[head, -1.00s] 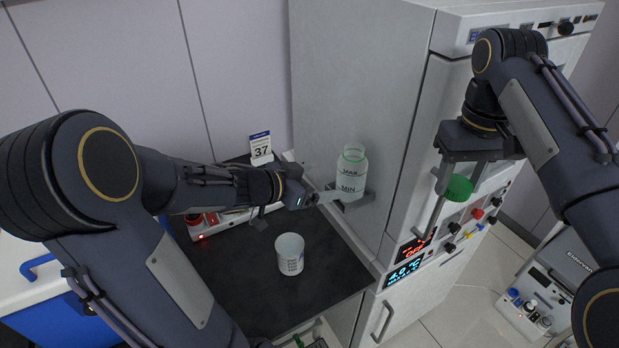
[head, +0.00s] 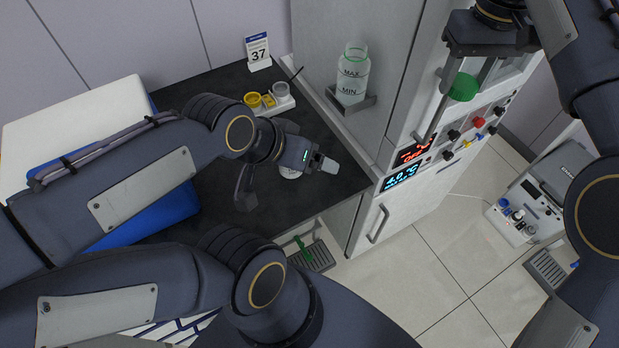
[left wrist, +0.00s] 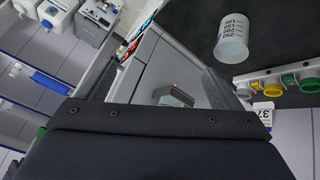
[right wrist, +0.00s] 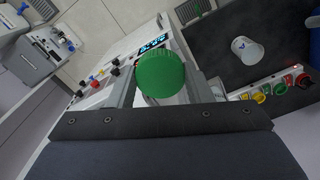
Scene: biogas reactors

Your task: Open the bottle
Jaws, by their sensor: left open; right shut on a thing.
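The clear bottle (head: 353,75) with MAX and MIN marks stands upright at a grey bracket (head: 368,101) on the cabinet's side. Its neck is open, with a green ring and no cap. My right gripper (head: 456,97) is shut on the round green cap (head: 464,87), right of the bottle and apart from it. The cap also shows between its fingers in the right wrist view (right wrist: 160,73). My left gripper (head: 325,163) is open and empty, below the bottle in the head view. Its fingers stand wide apart in the left wrist view (left wrist: 160,85).
A white beaker (left wrist: 231,50) stands on the dark table; the left gripper mostly hides it in the head view. The tall cabinet (head: 345,25) has knobs (head: 478,122) in front.

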